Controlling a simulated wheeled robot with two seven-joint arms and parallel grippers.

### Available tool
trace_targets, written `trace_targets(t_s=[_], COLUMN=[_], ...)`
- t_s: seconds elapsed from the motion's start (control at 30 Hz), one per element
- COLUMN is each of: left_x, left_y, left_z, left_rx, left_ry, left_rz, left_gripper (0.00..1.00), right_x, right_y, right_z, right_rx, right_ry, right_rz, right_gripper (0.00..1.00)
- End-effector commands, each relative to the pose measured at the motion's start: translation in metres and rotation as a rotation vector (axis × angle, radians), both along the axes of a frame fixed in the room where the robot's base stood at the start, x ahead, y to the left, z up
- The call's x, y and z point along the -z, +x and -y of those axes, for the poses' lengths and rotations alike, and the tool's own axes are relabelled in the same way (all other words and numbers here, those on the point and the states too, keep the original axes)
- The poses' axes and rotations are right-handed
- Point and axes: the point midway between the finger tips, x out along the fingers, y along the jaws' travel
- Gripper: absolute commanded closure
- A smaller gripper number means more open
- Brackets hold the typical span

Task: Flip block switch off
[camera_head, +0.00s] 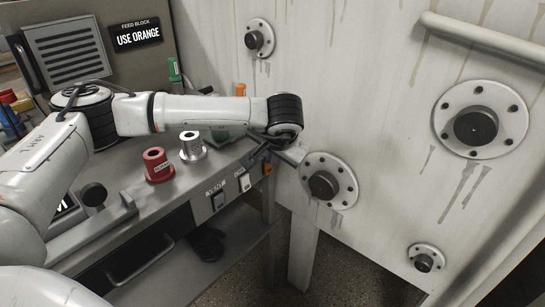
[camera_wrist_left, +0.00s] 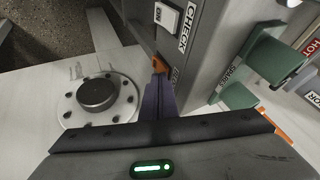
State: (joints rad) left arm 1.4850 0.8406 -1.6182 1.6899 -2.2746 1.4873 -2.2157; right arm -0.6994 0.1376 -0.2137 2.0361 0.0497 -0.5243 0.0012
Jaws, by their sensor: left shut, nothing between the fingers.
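My left gripper (camera_head: 262,150) is at the right end of the grey bench. In the left wrist view its dark, closed fingers (camera_wrist_left: 158,100) are shut and empty. Their tips are at or very close to a small orange lever (camera_wrist_left: 158,64) on the bench front; I cannot tell if they touch. The lever also shows in the head view (camera_head: 267,168), just below the gripper. A small label (camera_wrist_left: 174,76) beside it is too small to read. A white switch (camera_head: 244,182) left of it is labelled CHECK in the left wrist view (camera_wrist_left: 166,15). My right gripper is not in view.
A dark rocker switch (camera_head: 218,201) is further left on the bench front. A red spool (camera_head: 157,165) and a silver spool (camera_head: 192,147) stand on the bench. A stained white wall with a round bolted flange (camera_head: 342,166) is close right of the gripper.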

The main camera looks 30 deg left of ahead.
Motion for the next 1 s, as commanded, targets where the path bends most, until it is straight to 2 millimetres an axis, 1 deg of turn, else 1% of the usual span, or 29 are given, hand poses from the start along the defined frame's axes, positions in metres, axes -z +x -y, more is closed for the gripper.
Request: trace_targets(t_s=[0.03,0.13,0.27,0.4,0.6,0.7,0.8,1.0], left_x=[0.000,-0.003,-0.007,-0.037,-0.072,-0.083,-0.090,-0.093], left_y=[0.000,-0.001,-0.004,-0.018,-0.036,-0.042,-0.045,-0.048], left_z=[0.001,0.014,0.040,0.046,0.055,0.058,0.060,0.061], left_rx=[0.001,0.004,0.004,-0.002,-0.001,-0.002,-0.003,-0.004], left_ry=[0.000,-0.001,0.000,-0.001,0.000,0.000,0.000,0.000], left_rz=[0.000,-0.001,0.000,0.005,0.003,0.002,0.001,-0.001], left_gripper=[1.00,1.00,1.00,1.00,1.00,1.00,1.00,1.00], right_x=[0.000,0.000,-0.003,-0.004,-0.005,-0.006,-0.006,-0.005], right_y=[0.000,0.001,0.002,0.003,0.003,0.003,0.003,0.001], right_z=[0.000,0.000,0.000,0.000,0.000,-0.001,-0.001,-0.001], right_rx=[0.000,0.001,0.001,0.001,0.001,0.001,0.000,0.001], right_ry=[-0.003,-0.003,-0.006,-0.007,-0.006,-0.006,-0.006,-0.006], right_rz=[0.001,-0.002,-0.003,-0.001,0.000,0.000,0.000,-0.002], right_gripper=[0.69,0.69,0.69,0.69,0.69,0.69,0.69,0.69])
